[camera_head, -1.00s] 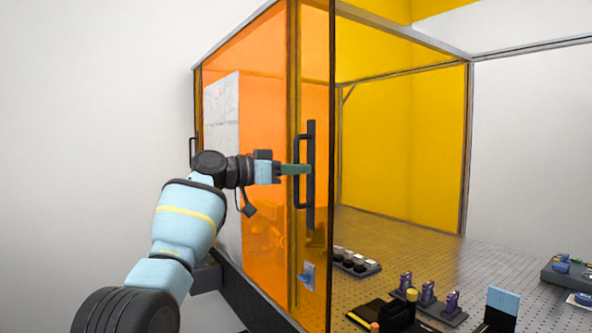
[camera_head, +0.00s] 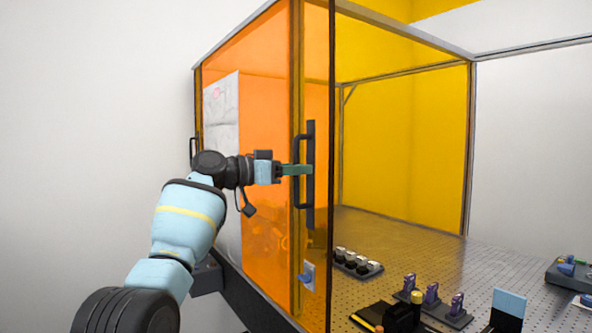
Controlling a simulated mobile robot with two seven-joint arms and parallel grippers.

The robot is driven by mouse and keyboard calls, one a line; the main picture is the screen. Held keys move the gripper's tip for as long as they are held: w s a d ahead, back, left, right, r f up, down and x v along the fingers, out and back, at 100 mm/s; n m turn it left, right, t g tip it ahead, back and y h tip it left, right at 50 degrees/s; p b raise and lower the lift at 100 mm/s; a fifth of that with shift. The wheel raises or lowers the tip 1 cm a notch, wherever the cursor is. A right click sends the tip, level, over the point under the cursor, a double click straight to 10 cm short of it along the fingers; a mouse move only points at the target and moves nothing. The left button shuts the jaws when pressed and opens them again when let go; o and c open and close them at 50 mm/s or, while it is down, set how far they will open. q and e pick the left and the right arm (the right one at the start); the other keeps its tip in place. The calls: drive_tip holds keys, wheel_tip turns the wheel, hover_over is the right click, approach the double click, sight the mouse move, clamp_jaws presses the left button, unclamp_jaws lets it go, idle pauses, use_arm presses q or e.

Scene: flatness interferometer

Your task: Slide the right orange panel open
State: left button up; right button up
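The right orange panel (camera_head: 318,225) is a clear orange sheet at the front of the enclosure, overlapping the other orange panel (camera_head: 268,110). A black vertical handle (camera_head: 309,200) is fixed on it. My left gripper (camera_head: 298,170) is at the handle's bar, with its green fingers reaching across it. Whether the fingers are closed on the bar is too small to tell. The enclosure is open to the right of the panel's dark edge. My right gripper is not in view.
Inside, a perforated metal table (camera_head: 420,255) carries a rack of round parts (camera_head: 357,263), purple-topped mounts (camera_head: 431,296) and a light blue plate (camera_head: 509,303). A paper sheet (camera_head: 222,130) hangs at the left.

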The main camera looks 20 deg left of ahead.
use_arm(q)
drive_tip(key=v, duration=0.8)
drive_tip(key=shift+b, duration=0.4)
drive_tip(key=shift+d, duration=0.1)
